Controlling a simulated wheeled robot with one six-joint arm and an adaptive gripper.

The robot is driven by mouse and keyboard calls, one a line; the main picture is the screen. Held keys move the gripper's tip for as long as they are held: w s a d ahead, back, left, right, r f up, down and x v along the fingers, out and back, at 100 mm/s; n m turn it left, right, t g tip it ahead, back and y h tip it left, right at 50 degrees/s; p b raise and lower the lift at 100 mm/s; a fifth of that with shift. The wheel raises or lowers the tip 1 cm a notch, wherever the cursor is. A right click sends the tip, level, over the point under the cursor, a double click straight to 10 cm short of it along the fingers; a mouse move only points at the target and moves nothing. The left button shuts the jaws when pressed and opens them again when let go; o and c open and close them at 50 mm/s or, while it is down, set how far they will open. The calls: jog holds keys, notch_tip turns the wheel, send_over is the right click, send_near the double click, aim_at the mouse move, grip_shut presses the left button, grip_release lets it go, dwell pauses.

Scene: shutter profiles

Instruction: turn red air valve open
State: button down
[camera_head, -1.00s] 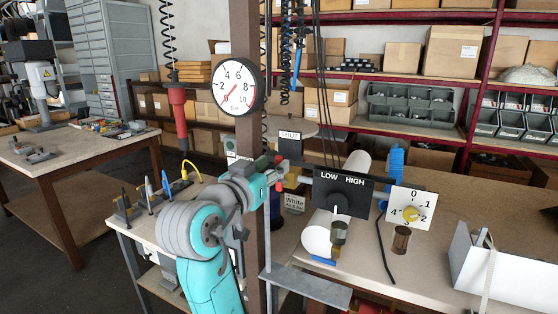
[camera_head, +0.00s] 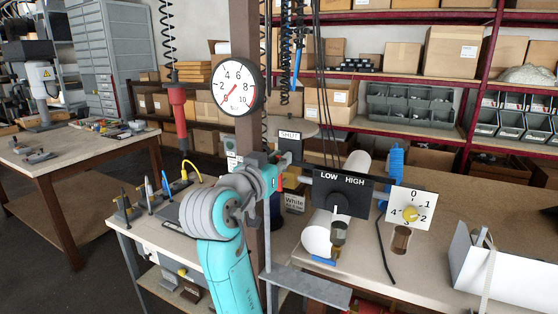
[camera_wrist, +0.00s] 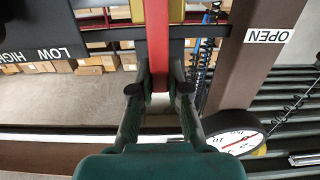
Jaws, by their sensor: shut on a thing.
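My gripper (camera_wrist: 160,92) is shut on the red lever of the air valve (camera_wrist: 157,45), which runs up between its two fingers in the wrist view. In the head view my gripper (camera_head: 275,178) is beside the brown post, and my own wrist hides most of the valve. A SHUT label (camera_head: 289,135) is just right of the post in the head view. An OPEN label (camera_wrist: 267,35) is on the post at upper right in the wrist view.
A round pressure gauge (camera_head: 239,86) is on the brown post (camera_head: 246,150), its red needle pointing lower left. A black LOW/HIGH panel (camera_head: 342,187) and a white dial plate (camera_head: 410,208) stand to the right. A grey bracket (camera_head: 305,287) juts out below.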

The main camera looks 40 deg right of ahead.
jog(key=shift+w, duration=0.1)
jog(key=w+a+f+n, duration=0.2)
jog(key=w+f+n, duration=0.4)
jog(key=n, duration=1.2)
jog(key=shift+f, duration=0.25)
jog(key=shift+a, duration=0.1)
dwell(0.6)
jog(key=c, duration=1.1)
grip_release()
jog(key=shift+s, duration=0.1)
jog(key=v, duration=1.2)
